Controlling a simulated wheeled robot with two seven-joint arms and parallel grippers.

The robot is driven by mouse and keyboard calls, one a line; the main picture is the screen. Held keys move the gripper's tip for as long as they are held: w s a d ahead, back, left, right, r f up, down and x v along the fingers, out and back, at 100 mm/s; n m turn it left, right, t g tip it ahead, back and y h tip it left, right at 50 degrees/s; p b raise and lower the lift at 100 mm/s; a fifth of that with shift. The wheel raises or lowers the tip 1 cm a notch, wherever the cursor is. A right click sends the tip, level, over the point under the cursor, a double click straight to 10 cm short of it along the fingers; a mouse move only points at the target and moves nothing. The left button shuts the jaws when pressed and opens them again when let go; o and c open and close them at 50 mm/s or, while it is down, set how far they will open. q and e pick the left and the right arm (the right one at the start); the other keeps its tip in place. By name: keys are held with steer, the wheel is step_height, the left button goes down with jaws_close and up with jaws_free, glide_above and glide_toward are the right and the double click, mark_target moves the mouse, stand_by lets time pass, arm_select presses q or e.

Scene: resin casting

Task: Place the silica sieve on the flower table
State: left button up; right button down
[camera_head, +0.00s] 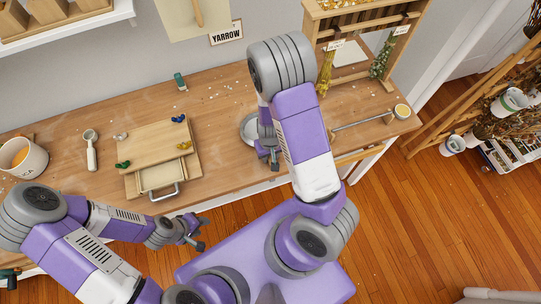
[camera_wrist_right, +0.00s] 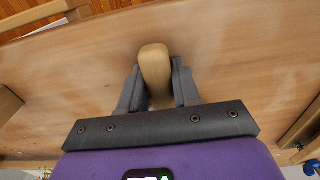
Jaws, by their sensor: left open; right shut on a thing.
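My right gripper (camera_head: 268,155) is shut on a light wooden handle; in the right wrist view the jaws (camera_wrist_right: 157,85) clamp the handle (camera_wrist_right: 154,66) from both sides. My left gripper (camera_head: 190,232) is open and empty in front of the table's edge. The long wooden table (camera_head: 225,170) runs below the wall. Its right end has a wooden rack (camera_head: 312,40) with hanging dried flowers.
A wooden press or stacked boards (camera_head: 160,150) with small coloured pieces lies left of centre. A small green bottle (camera_head: 179,81) is at the back.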

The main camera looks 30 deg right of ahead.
steer(key=c, duration=0.8)
jaws_free()
steer(key=shift+s+a+f, duration=0.15)
steer(key=shift+s+f, duration=0.25)
steer(key=shift+f, duration=0.15)
steer(key=shift+r, duration=0.25)
steer(key=shift+w+r+p, duration=0.25)
steer(key=shift+r+p, duration=0.3)
steer(key=shift+r, duration=0.1)
steer(key=shift+w+r+p, duration=0.2)
steer(key=shift+r+p, duration=0.3)
steer(key=shift+r, duration=0.1)
step_height(320, 180, up, 10)
steer(key=p, duration=0.4)
steer(key=shift+r, duration=0.2)
